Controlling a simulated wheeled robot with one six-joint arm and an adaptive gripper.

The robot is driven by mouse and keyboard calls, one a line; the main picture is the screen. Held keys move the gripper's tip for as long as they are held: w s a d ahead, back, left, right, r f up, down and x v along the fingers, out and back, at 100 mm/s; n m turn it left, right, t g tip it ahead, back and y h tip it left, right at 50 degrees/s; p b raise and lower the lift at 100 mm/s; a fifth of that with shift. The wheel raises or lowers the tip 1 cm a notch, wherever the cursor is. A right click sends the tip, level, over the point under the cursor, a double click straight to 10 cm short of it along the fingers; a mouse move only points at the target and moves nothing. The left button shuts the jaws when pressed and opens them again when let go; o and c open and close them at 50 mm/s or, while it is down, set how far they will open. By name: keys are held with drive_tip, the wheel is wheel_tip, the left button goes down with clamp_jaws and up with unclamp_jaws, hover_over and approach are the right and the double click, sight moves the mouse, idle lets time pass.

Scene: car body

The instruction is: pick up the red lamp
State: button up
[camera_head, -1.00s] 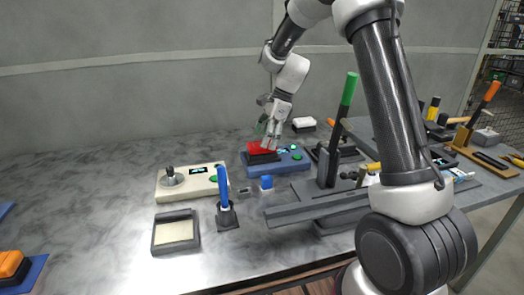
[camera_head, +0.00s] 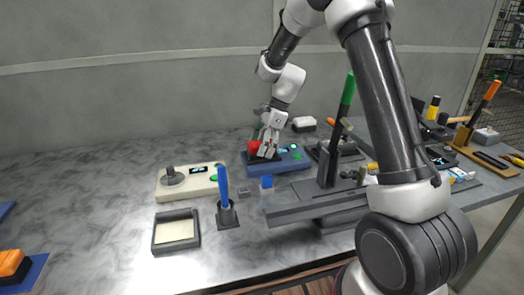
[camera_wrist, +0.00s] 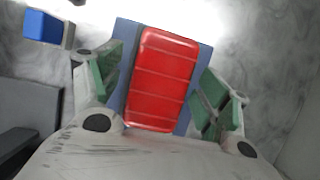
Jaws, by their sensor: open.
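The red lamp (camera_wrist: 163,80) shows large in the wrist view, ribbed and roughly rectangular, on a blue base (camera_wrist: 122,60). It also shows in the head view (camera_head: 254,148), partly hidden by my gripper (camera_head: 266,152). My gripper (camera_wrist: 165,92) is open, with one green-padded finger on each side of the lamp.
A beige box with a joystick (camera_head: 190,180), a blue-handled lever (camera_head: 224,188) and a small blue block (camera_head: 266,182) stand to the left and front. A green-topped lever (camera_head: 345,92) rises to the right. The table's left part is mostly clear.

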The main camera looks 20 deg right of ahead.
drive_tip(key=c, duration=1.4)
